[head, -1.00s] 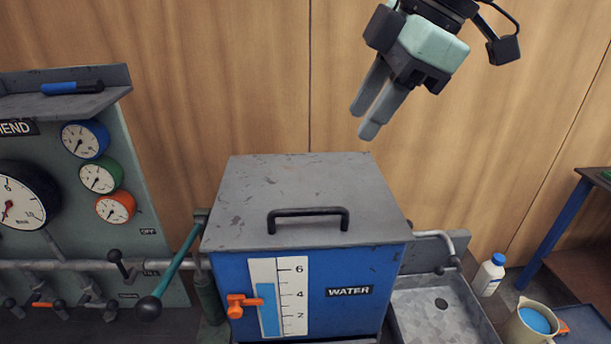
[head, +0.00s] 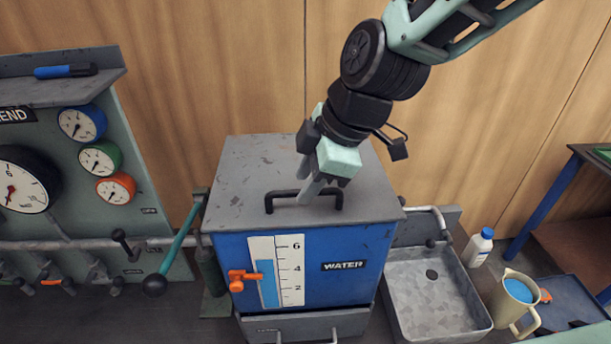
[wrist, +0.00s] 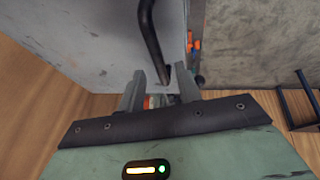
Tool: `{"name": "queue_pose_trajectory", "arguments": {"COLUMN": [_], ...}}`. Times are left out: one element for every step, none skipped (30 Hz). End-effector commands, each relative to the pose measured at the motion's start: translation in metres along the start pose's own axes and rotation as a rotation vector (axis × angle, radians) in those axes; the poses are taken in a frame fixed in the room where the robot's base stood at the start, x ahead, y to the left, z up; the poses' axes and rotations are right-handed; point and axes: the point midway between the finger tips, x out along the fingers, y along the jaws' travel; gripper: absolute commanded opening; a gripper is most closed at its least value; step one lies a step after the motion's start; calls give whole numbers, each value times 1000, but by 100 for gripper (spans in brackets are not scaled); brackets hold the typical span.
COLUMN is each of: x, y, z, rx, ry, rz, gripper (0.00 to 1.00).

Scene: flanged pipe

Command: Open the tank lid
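The tank (head: 350,270) is a blue box marked WATER with a level gauge on its front. Its grey lid (head: 240,165) lies flat and closed on top. The lid's black bar handle (head: 275,198) is near the front edge; it also shows in the wrist view (wrist: 150,38). My gripper (head: 308,192) points down over the lid at the handle. In the wrist view my gripper (wrist: 161,84) has its two fingers apart, with one end of the handle near the gap between them. I cannot tell whether the fingers touch it.
A gauge panel (head: 150,225) and a teal lever (head: 180,248) stand left of the tank. A metal sink (head: 432,290), a white bottle (head: 480,247) and a jug of blue liquid (head: 515,300) are on the right. A wooden wall is behind.

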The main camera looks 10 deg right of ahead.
Motion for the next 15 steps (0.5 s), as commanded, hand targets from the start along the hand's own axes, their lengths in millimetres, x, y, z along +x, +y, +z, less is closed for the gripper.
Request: {"name": "queue_pose_trajectory", "arguments": {"x": [4, 6, 8, 8, 9, 10, 10, 10, 10, 10, 10, 10, 10, 10, 10], "y": [-1, -1, 0, 0, 0, 0, 0, 0, 0, 0, 0, 0, 0, 0, 0], "z": [0, 0, 0, 0, 0, 0, 0, 0, 0, 0, 0, 0, 0, 0, 0], "rx": [1, 2, 1, 1, 1, 0, 0, 0, 0, 0, 0, 0, 0, 0, 0], "ry": [-1, -1, -1, -1, -1, 0, 0, 0, 0, 0, 0, 0, 0, 0, 0], "rz": [-3, -3, -1, -1, 0, 0, 0, 0, 0, 0, 0, 0, 0, 0, 0], "gripper": [34, 34, 34, 34, 34, 34, 34, 34, 34, 34, 34, 34, 32, 23, 12]}}
